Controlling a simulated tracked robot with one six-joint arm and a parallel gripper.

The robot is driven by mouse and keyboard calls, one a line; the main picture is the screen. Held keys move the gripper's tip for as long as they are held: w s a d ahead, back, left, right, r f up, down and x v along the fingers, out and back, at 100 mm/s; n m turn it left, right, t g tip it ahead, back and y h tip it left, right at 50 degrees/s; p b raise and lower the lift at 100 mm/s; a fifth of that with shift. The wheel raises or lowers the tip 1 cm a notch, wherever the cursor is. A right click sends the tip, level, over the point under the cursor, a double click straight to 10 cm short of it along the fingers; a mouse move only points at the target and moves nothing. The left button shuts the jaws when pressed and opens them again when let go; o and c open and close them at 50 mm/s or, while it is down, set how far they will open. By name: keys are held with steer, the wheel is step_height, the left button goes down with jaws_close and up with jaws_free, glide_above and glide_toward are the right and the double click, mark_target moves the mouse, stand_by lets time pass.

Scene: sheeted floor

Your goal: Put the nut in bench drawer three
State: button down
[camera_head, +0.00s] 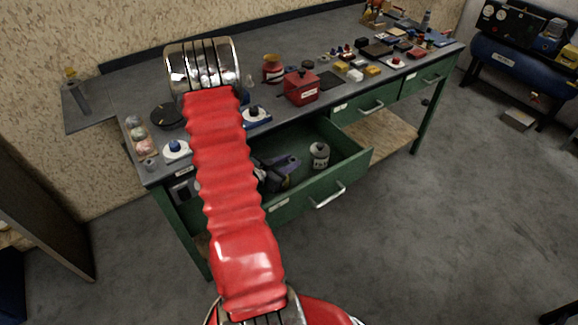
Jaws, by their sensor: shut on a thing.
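My gripper is not in view; only my red arm shows, reaching over the bench, and it may hide the gripper. I cannot make out the nut. The green bench has an open drawer (345,160) at its near left, partly covered by my arm. Two shut drawers are further right, a middle one (352,110) and a right one (428,79). The drawer labels are too small to read, so I cannot tell which is drawer three.
A red box (301,88), a red pot (273,69) and a black disc (167,115) stand on the bench top. Several small parts crowd its right half. A blue compressor (505,60) stands at the far right. The grey floor (430,240) in front is clear.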

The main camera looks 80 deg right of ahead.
steer(key=shift+f, duration=0.85)
steer(key=shift+f, duration=0.15)
steer(key=shift+f, duration=0.25)
